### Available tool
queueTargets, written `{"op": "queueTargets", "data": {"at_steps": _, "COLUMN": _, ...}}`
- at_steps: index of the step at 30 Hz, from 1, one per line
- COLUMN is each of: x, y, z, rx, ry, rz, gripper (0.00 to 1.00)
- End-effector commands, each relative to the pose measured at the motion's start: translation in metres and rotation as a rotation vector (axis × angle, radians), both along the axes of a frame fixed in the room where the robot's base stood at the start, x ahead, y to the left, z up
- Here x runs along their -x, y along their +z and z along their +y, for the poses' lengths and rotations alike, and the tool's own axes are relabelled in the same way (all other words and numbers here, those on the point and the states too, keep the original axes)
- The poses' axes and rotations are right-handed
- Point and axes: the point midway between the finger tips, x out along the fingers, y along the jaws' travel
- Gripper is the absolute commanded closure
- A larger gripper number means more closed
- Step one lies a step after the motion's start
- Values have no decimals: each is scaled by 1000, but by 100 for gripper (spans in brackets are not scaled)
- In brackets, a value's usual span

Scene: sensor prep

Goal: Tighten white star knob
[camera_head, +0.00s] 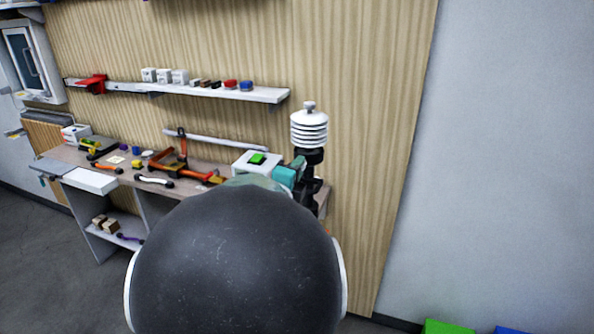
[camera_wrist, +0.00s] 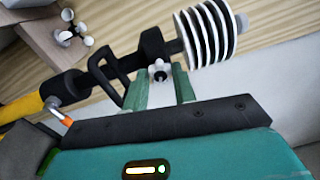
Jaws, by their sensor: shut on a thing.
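The white star knob (camera_wrist: 159,71) shows in the wrist view, below the black bracket of a sensor mount (camera_wrist: 152,45). My gripper (camera_wrist: 160,76) has its two green fingers on either side of the knob and is shut on it. A white sensor with stacked plates (camera_wrist: 208,32) is fixed to the right end of the mount. In the head view the sensor (camera_head: 309,130) stands upright above the black mount (camera_head: 309,157). My gripper (camera_head: 298,164) reaches the mount from the left there, and the knob cannot be made out.
A workbench (camera_head: 60,154) with several tools runs along the wooden wall, with a shelf (camera_head: 264,95) above it. A white box with a green button (camera_head: 257,159) is close to my gripper. A cup anemometer (camera_wrist: 75,29) shows in the wrist view.

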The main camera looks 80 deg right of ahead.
Motion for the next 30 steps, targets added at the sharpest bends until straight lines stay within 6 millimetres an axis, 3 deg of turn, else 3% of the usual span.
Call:
{"op": "queueTargets", "data": {"at_steps": 12, "x": 0, "y": 1, "z": -1, "rx": 23, "ry": 0, "rz": -222, "gripper": 96}}
{"op": "queueTargets", "data": {"at_steps": 29, "x": 0, "y": 1, "z": -1, "rx": 27, "ry": 0, "rz": -257, "gripper": 96}}
{"op": "queueTargets", "data": {"at_steps": 30, "x": 0, "y": 1, "z": -1, "rx": 27, "ry": 0, "rz": -257, "gripper": 69}}
